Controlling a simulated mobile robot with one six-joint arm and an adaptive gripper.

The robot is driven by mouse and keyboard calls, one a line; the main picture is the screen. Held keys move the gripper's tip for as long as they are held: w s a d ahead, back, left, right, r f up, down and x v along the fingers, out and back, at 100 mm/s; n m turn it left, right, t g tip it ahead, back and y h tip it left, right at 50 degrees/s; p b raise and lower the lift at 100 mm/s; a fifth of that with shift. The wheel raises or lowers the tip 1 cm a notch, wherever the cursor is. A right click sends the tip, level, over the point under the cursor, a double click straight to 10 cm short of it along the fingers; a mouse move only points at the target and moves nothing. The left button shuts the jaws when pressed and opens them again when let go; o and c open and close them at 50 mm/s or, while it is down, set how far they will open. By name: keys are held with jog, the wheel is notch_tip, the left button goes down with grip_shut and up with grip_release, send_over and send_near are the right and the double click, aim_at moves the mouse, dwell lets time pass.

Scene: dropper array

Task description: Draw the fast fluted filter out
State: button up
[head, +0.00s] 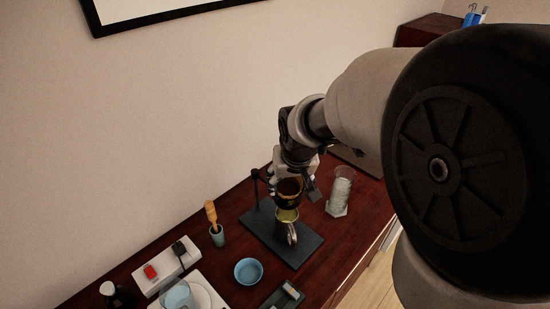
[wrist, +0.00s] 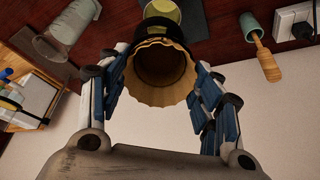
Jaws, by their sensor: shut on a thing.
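The brown fluted filter (wrist: 160,68) shows its wavy open rim in the wrist view. A black ring or holder (wrist: 185,48) surrounds its far part; I cannot tell how deep the filter sits in it. My gripper (wrist: 160,82) has one blue-padded finger on each side of the filter and is shut on it. In the head view my gripper (head: 290,183) is above the stand, with the filter (head: 290,187) partly hidden between its fingers. A yellowish vessel (head: 287,215) is below the black holder (head: 287,201).
The dark stand base (head: 308,243) carries a metal-handled vessel (head: 292,235). A tall clear glass (head: 341,190) stands close on the right. A green cup with a wooden tool (head: 217,237), a blue bowl (head: 248,271) and a white power strip (head: 165,268) lie left and in front.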

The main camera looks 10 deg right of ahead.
jog(key=shift+p+v, duration=2.4)
jog(key=shift+v, duration=1.3)
